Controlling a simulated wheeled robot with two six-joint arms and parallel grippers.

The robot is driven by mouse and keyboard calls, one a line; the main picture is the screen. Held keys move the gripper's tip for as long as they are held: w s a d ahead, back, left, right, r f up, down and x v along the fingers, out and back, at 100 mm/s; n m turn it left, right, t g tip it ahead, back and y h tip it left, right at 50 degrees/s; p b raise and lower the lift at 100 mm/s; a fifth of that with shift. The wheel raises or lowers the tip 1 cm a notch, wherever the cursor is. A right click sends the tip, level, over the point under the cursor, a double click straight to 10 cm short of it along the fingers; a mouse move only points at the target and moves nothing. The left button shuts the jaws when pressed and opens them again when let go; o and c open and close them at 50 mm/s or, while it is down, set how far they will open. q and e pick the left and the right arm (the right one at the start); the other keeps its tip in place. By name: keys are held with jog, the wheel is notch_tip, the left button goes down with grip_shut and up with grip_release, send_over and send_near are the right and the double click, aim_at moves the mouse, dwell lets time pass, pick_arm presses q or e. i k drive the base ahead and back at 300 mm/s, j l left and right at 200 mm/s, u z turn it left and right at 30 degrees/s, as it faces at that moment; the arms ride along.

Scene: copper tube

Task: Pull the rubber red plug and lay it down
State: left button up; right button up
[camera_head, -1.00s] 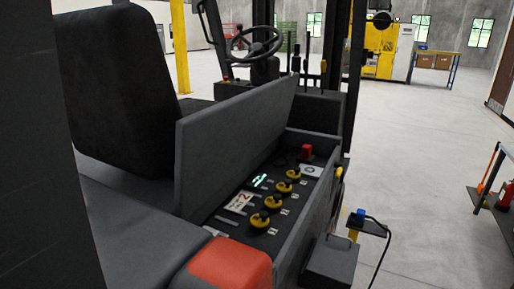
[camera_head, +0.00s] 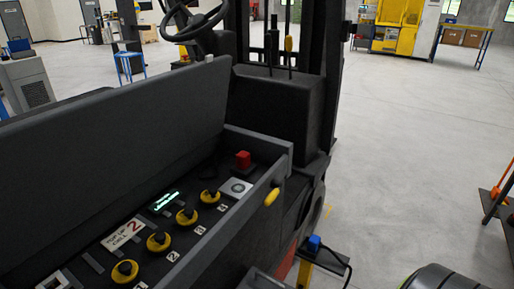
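The red plug (camera_head: 243,160) stands upright at the far end of an open battery compartment (camera_head: 262,208) on a forklift. It looks like a small red block and seems seated in the dark panel there. A blue plug (camera_head: 314,243) with a black cable sits on a small stand (camera_head: 325,261) at the right of the forklift.
Several yellow caps with black tops (camera_head: 187,216) line the compartment. A raised grey lid (camera_head: 120,150) walls its left side. A steering wheel (camera_head: 190,20) and dark console (camera_head: 275,110) stand beyond. A dark rounded thing (camera_head: 440,280) shows at bottom right. The floor at right is mostly clear.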

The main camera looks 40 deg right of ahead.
aim_at(243, 159)
jog(key=l, duration=1.6)
